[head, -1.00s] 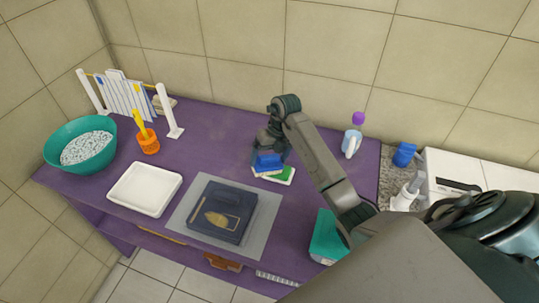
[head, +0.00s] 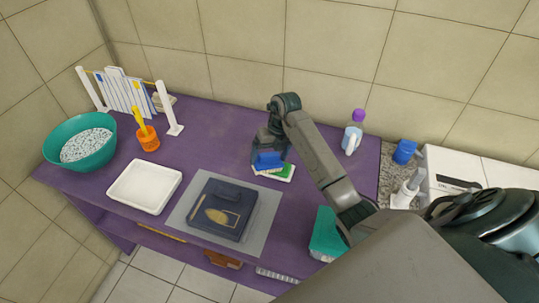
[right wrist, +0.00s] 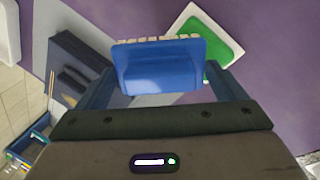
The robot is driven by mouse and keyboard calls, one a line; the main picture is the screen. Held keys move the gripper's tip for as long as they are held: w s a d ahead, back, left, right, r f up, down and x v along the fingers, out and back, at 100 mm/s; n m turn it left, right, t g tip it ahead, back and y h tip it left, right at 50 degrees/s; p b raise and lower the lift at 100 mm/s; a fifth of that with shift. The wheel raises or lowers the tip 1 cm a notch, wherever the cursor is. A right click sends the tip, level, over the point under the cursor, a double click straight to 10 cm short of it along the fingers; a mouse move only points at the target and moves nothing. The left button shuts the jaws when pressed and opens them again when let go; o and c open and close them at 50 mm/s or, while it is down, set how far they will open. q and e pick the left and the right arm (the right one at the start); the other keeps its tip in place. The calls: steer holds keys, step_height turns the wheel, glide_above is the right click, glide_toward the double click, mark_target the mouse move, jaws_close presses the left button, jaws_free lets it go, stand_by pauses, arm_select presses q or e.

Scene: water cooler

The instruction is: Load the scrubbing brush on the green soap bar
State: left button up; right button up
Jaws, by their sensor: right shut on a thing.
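My right gripper (head: 267,157) is shut on the blue scrubbing brush (head: 269,162). In the right wrist view the brush (right wrist: 160,70) sits between the fingers, with a row of pale bristles along its far edge. The green soap bar (right wrist: 224,47) lies in a white dish (right wrist: 187,18), beside and partly behind the brush in that view. In the head view the soap (head: 284,172) shows just right of and below the brush. I cannot tell whether brush and soap touch. My left gripper is out of view.
The purple table (head: 225,128) also holds a dark blue case (head: 219,210) on a grey mat, a white tray (head: 144,187), a teal bowl (head: 79,151), an orange cup (head: 148,139) and a purple-capped bottle (head: 353,136). A teal box (head: 325,238) lies under my right forearm.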

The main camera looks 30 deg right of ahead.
mark_target(265, 155)
steer(key=shift+f+b, duration=0.35)
steer(key=shift+f, duration=0.05)
stand_by(1.3)
steer(key=shift+r, duration=0.1)
steer(key=shift+r+p, duration=2.3)
steer(key=shift+r, duration=1.15)
